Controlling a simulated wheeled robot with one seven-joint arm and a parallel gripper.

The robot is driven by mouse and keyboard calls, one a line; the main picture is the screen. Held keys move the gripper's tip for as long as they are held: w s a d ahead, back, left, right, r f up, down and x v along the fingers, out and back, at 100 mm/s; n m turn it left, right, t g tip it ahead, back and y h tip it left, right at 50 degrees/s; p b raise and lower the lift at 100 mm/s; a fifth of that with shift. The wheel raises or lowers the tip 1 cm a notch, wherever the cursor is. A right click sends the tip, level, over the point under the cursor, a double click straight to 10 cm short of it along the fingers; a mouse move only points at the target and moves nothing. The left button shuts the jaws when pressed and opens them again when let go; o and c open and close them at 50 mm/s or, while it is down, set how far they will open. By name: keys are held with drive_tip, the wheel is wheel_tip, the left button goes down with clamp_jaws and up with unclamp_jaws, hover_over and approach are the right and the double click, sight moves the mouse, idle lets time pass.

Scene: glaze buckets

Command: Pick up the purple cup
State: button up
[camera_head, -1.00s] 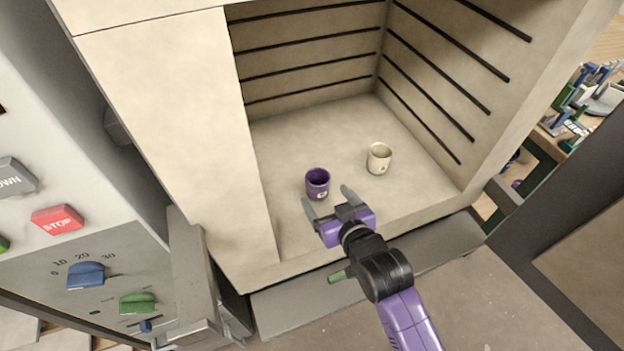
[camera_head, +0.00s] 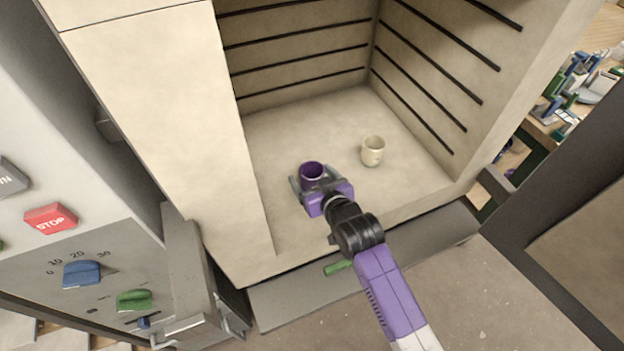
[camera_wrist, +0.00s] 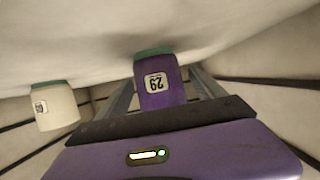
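The purple cup (camera_head: 311,171) stands upright on the floor of the kiln-like chamber in the head view. In the wrist view the purple cup (camera_wrist: 160,84) shows upside down with a label reading 29. My gripper (camera_head: 311,180) is around the cup, with one finger on each side of it. In the wrist view the fingers stand apart, with the cup between them and some gap visible at its sides. The gripper looks open. The cup's lower part is hidden by the gripper in the head view.
A cream cup (camera_head: 373,151) stands to the right of the purple cup, also seen in the wrist view (camera_wrist: 55,106). The chamber walls (camera_head: 430,80) have dark grooves and rise at the left, back and right. The front ledge (camera_head: 400,259) lies below the arm.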

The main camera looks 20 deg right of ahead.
drive_tip(key=c, duration=1.5)
drive_tip(key=shift+o, duration=0.2)
